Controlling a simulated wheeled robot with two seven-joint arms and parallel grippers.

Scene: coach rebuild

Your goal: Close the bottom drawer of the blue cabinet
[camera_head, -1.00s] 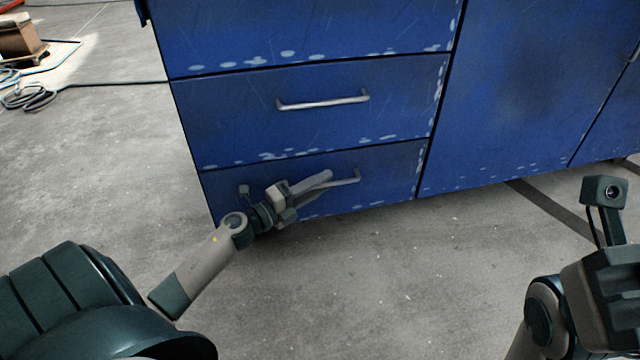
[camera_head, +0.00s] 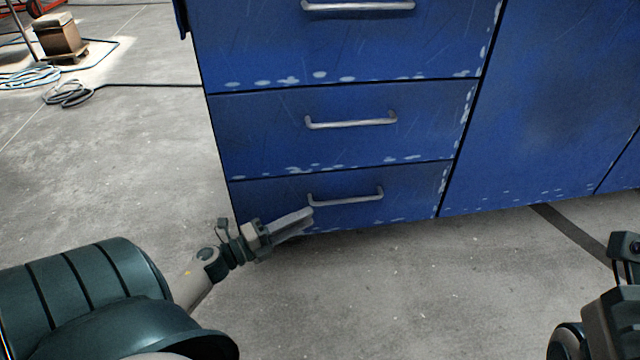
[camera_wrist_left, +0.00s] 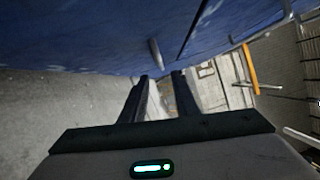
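The blue cabinet (camera_head: 335,120) shows a column of drawers. Its bottom drawer (camera_head: 410,192) has a silver bar handle (camera_head: 345,198), and its front looks level with the drawer above, with no clear gap. My left gripper (camera_head: 310,215) is at the left part of the bottom drawer, just below the left end of the handle; I cannot tell whether it touches the front. In the left wrist view its two fingers (camera_wrist_left: 161,78) stand apart with nothing between them, close to the blue front and a handle (camera_wrist_left: 155,52). Of my right arm only the wrist shows at the right edge; its fingers are out of frame.
Middle drawer (camera_head: 350,122) looks shut. A wide blue panel (camera_head: 560,90) adjoins on the right. Concrete floor (camera_head: 400,300) before the cabinet is clear. Coiled hoses (camera_head: 68,92) and a brown box (camera_head: 60,38) lie far left.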

